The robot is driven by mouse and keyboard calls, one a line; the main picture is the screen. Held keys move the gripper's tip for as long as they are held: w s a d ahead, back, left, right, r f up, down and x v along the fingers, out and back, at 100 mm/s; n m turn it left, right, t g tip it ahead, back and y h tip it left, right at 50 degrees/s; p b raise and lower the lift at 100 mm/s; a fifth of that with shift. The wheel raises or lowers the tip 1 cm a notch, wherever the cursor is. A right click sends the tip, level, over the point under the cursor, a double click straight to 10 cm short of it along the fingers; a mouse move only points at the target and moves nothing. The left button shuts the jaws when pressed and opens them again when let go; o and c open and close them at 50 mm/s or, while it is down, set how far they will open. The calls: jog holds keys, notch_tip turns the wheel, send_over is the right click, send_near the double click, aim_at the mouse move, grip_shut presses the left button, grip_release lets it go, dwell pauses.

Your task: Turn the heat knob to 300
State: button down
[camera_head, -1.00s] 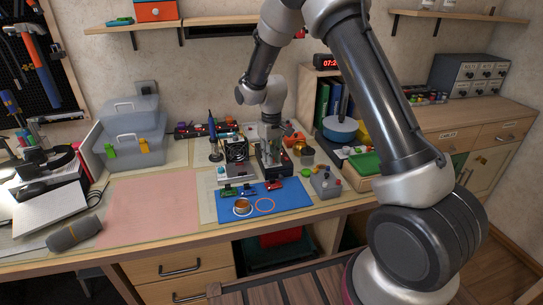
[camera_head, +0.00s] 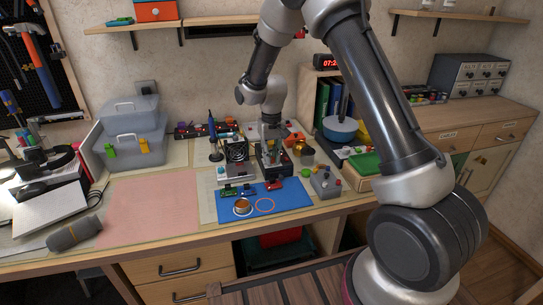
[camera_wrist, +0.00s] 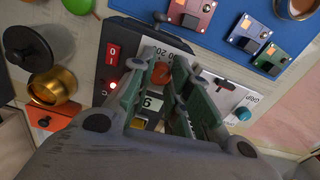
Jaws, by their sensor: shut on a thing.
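The heat knob (camera_wrist: 161,73) is a small orange-red knob on the front of a dark station (camera_wrist: 125,30). My gripper (camera_wrist: 162,66) points at this panel, one green-padded finger on each side of the knob, shut on it. A pale display (camera_wrist: 152,103) with dark digits lies between the fingers and is mostly hidden, so I cannot read its value. A red power switch (camera_wrist: 113,53) and a lit red light sit beside it. In the head view my gripper (camera_head: 270,140) is at the dark station (camera_head: 273,162) on the bench; the knob is too small to make out there.
Small circuit boards lie on the blue mat (camera_head: 290,199). A brass pot (camera_wrist: 53,87) is close to my gripper. The pink mat (camera_head: 150,205) is clear.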

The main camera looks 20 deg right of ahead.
aim_at(276, 167)
jog(key=c, duration=1.3)
grip_release()
notch_tip(276, 167, up, 12)
jog(key=s+d+r+t, duration=0.1)
jog(key=s+d+r, duration=0.4)
jog(key=s, duration=0.6)
jog(key=s+d+r+t, duration=0.2)
jog(key=s+d+r, duration=0.3)
jog(key=s, duration=0.6)
jog(key=s+d+r+m+t, duration=0.1)
jog(key=s+d+r, duration=0.4)
jog(key=s, duration=0.7)
jog(key=shift+r, duration=0.25)
